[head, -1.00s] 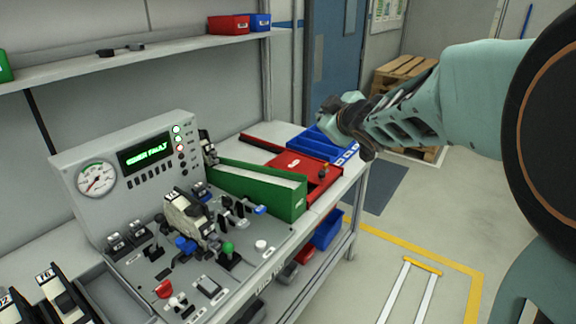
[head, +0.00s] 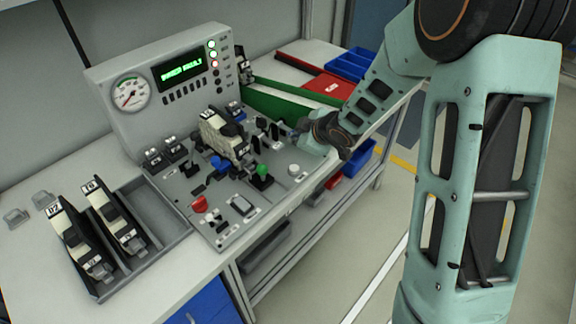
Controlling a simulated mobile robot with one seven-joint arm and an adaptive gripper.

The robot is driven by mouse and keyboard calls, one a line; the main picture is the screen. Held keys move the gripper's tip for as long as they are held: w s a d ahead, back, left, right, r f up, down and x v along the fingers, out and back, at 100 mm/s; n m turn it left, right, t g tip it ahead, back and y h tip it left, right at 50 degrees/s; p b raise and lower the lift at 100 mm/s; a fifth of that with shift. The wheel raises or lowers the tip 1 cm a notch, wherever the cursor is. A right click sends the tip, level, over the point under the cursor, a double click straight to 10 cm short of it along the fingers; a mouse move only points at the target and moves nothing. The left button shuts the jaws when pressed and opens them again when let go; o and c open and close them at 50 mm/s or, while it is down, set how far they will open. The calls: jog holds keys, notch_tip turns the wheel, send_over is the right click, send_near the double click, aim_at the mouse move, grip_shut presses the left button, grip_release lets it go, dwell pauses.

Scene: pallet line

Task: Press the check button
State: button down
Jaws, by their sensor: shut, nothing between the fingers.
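The control panel (head: 222,229) on the bench carries several knobs and buttons. A white round button (head: 294,170) sits at its right front edge, beside a green knob (head: 262,171). The labels are too small to read, so I cannot tell by name which is the check button. My gripper (head: 300,130) is shut and empty, at the panel's right side, behind the white button in the picture and apart from it. The upright display (head: 179,71) shows green text that seems to end in FAULT.
A cream and black module (head: 222,137) stands mid-panel, near upright levers. A grey tray (head: 182,217) with two modules lies at left. A green bin (head: 275,105), a red tray (head: 333,88) and a blue bin (head: 352,62) stand behind my gripper. Floor is free at right.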

aim_at(295, 169)
jog(key=shift+f, duration=0.1)
notch_tip(295, 169, down, 9)
jog(key=b, duration=0.8)
dwell(1.4)
jog(key=shift+f+b, duration=0.25)
jog(key=shift+b, duration=0.3)
jog(key=shift+f+b, duration=0.5)
jog(key=shift+f, duration=0.05)
dwell(0.4)
jog(key=shift+r, duration=0.1)
jog(key=shift+r+p, duration=0.9)
jog(key=shift+r, duration=0.1)
